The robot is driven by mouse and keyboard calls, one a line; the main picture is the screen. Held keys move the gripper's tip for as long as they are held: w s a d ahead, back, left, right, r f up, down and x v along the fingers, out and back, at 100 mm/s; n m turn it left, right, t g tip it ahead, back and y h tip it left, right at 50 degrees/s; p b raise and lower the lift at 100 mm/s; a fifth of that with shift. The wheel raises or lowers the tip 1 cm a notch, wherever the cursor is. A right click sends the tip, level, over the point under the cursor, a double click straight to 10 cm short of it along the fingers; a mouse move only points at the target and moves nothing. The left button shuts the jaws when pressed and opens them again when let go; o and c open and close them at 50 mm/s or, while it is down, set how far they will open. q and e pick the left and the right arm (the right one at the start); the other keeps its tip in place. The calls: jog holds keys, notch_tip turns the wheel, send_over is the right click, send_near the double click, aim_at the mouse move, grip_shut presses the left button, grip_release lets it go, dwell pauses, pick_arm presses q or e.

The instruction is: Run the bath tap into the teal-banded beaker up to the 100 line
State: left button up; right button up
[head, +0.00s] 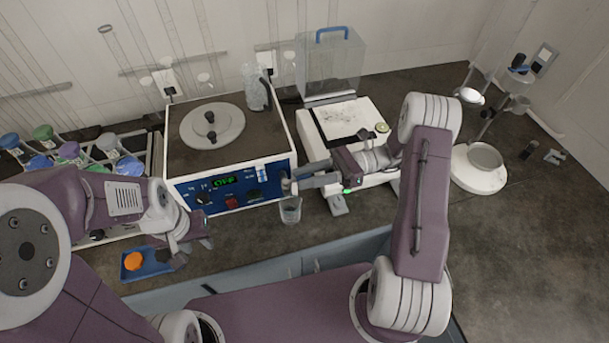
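The water bath (228,190) has a blue front panel with a lit green display. Its tap (285,184) is at the panel's right end, partly hidden by my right gripper. A small clear beaker (290,211) stands below the tap, just in front of the bath; its band, lines and water level are too small to read. My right gripper (296,180) reaches in from the right at the tap, above the beaker, its fingers apart; I cannot tell whether they touch the tap. My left gripper (197,254) is open and empty in front of the bath, left of the beaker.
A blue tray (131,275) with an orange item lies beside my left gripper. A rack of colour-capped bottles (152,150) stands left. A white device (309,124) and a clear box (330,62) stand right of the bath. The right counter holds a white round-based stand (478,180).

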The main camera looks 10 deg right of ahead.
jog(key=d+b, duration=0.1)
jog(key=d, duration=0.8)
jog(key=shift+w, duration=0.35)
